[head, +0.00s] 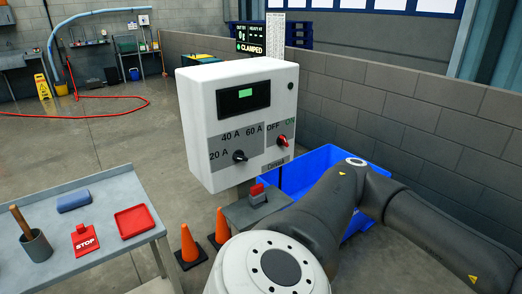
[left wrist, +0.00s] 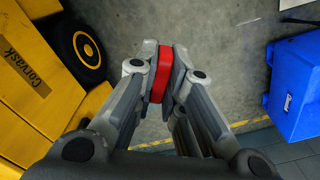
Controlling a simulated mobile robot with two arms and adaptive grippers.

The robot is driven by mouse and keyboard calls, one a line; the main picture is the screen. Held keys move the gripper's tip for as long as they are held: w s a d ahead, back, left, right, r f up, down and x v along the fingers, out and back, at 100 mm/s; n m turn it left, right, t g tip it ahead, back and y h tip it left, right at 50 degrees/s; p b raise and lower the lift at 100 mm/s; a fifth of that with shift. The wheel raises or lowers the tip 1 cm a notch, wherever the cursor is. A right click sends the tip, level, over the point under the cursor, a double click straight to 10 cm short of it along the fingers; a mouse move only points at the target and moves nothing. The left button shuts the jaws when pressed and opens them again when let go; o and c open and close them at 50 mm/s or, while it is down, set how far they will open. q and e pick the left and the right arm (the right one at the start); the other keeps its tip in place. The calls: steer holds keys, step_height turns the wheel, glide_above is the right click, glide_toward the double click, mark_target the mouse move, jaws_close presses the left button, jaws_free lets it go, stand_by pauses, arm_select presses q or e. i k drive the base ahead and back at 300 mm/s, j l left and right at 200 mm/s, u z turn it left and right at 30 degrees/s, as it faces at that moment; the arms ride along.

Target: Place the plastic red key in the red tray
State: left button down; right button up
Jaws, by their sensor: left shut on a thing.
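My left gripper (left wrist: 161,75) is shut on a red piece (left wrist: 161,76), seen in the left wrist view. It looks like the plastic red key, but only its edge shows between the fingers. Bare floor lies beneath it. I cannot make out the left gripper in the head view. The red tray (head: 134,222) lies flat and empty on the grey table at the left of the head view. My right gripper is not in view; an arm of mine crosses the right side of the head view.
The table (head: 95,272) also holds a red STOP tag (head: 85,241), a blue block (head: 74,201) and a grey cup (head: 38,246). A white control box (head: 236,115) stands mid-view, with orange cones (head: 189,246) below. A blue crate (head: 320,172) stands by the wall.

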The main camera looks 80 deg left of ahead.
mark_target(135, 221)
steer(key=j+u, duration=0.1)
steer(key=u, duration=0.3)
steer(key=k+j+u, duration=0.1)
steer(key=u, duration=0.25)
steer(key=j+u, duration=0.15)
steer(key=u, duration=0.25)
steer(key=k+j+u, duration=0.1)
steer(key=u, duration=0.25)
steer(key=j+u, duration=0.3)
steer(key=j, duration=0.25)
steer(key=j+u, duration=0.25)
steer(key=j, duration=0.3)
steer(key=i+j+u, duration=0.1)
steer(key=j+u, duration=0.2)
steer(key=j, duration=0.2)
